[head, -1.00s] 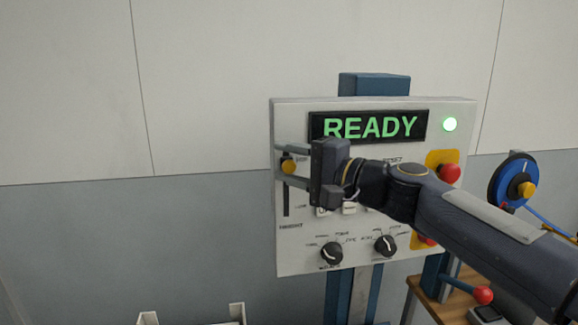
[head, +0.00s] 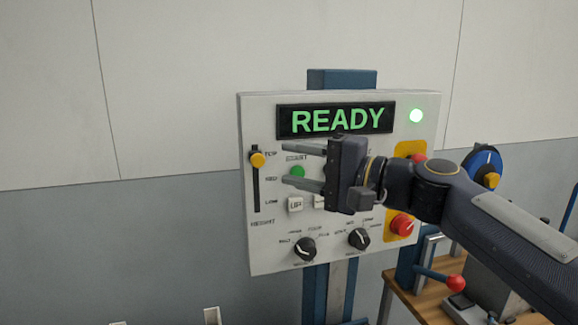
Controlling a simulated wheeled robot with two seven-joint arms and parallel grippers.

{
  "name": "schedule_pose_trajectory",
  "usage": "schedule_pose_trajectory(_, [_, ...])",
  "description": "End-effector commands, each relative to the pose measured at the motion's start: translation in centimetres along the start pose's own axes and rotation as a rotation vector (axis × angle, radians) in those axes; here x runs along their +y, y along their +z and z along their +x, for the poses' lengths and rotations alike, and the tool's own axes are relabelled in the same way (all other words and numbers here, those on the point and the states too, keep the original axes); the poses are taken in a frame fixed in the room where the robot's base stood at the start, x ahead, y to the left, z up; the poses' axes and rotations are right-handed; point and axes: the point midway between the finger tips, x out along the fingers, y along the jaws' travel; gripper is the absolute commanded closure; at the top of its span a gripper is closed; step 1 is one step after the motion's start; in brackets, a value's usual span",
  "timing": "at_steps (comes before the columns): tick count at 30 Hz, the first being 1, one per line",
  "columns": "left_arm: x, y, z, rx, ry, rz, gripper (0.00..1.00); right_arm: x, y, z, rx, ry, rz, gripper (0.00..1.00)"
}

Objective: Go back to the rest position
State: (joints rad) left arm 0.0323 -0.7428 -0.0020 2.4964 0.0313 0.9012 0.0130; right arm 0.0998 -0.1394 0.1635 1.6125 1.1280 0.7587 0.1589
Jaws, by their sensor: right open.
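My right gripper (head: 306,168) is open and empty in front of the control panel (head: 265,245). Its fingers point left, and its body and arm cover the panel's middle and part of its right side. The yellow slider knob (head: 258,160) sits near the TOP end of its slot, left of the fingertips and apart from them. A green button (head: 297,172) shows between the fingers. The display (head: 336,120) reads READY in green. My left gripper is out of view.
Red buttons on yellow plates, one here (head: 403,224), lie close to my right arm. A blue reel (head: 481,168), a wooden bench (head: 430,304) and a red-knobbed lever (head: 456,283) stand at right. The wall at left is clear.

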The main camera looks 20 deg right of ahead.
Motion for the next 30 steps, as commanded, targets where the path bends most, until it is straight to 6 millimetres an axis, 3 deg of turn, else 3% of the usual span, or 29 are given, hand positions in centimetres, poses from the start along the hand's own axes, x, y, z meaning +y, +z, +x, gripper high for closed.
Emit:
schedule_pose_trajectory(6, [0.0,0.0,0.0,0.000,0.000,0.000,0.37,0.2,0.1,-0.1,0.000,0.007,-0.005,0.58])
schedule_pose_trajectory(10, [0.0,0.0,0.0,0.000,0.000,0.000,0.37,2.6,1.3,-1.1,-0.003,0.082,-0.063,0.58])
schedule_pose_trajectory(14, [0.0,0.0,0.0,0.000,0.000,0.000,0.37,8.1,3.7,-3.6,-0.014,0.246,-0.181,0.58])
schedule_pose_trajectory(24, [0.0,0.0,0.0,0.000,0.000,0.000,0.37,24.9,9.9,-13.6,-0.122,0.723,-0.500,0.58])
schedule_pose_trajectory(30, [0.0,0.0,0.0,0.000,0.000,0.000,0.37,31.7,12.4,-18.4,-0.202,0.912,-0.623,0.58])
